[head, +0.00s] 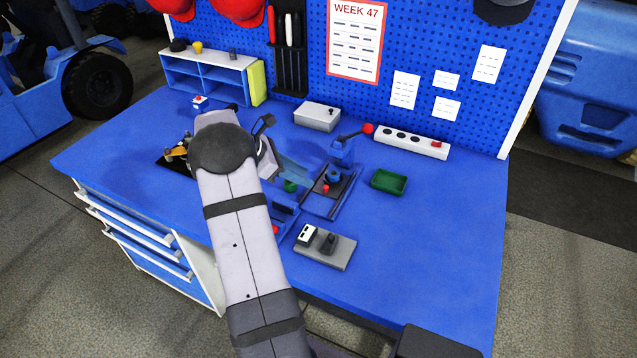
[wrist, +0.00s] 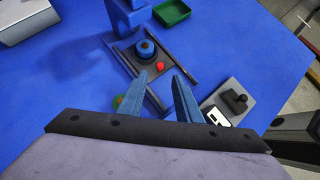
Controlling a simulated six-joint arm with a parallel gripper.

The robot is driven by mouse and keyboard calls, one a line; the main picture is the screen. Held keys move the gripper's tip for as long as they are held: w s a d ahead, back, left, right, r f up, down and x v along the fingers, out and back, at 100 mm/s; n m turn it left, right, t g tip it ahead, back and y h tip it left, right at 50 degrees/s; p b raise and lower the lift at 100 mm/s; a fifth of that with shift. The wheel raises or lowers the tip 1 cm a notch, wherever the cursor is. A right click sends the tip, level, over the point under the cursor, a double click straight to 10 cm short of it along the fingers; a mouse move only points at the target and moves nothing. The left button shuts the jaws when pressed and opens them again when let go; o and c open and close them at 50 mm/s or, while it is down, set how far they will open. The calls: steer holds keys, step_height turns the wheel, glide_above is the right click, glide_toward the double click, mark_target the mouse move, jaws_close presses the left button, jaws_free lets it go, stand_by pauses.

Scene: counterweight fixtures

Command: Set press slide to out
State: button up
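The press (head: 342,152) is a blue block with a lever ending in a red ball (head: 367,128). In front of it, the press slide (head: 338,189) is a dark plate between two rails, carrying a round blue part (wrist: 146,48) and a small red knob (wrist: 160,66). The slide plate (wrist: 130,52) sits near the press end of the rails in the wrist view. My gripper (wrist: 162,72) is open and empty, its two fingers apart. Its tips appear close to the red knob; whether they touch it is unclear. My arm hides most of the gripper in the head view.
A grey fixture with a black knob (head: 328,243) stands at the front. A green tray (head: 389,181) lies right of the press. A grey box (head: 317,116) and a white button strip (head: 411,141) are behind. The right bench is clear.

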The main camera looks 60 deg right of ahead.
mark_target(325, 187)
steer(key=shift+p+x, duration=0.75)
steer(key=shift+x, duration=2.95)
steer(key=shift+a, duration=0.1)
jaws_close()
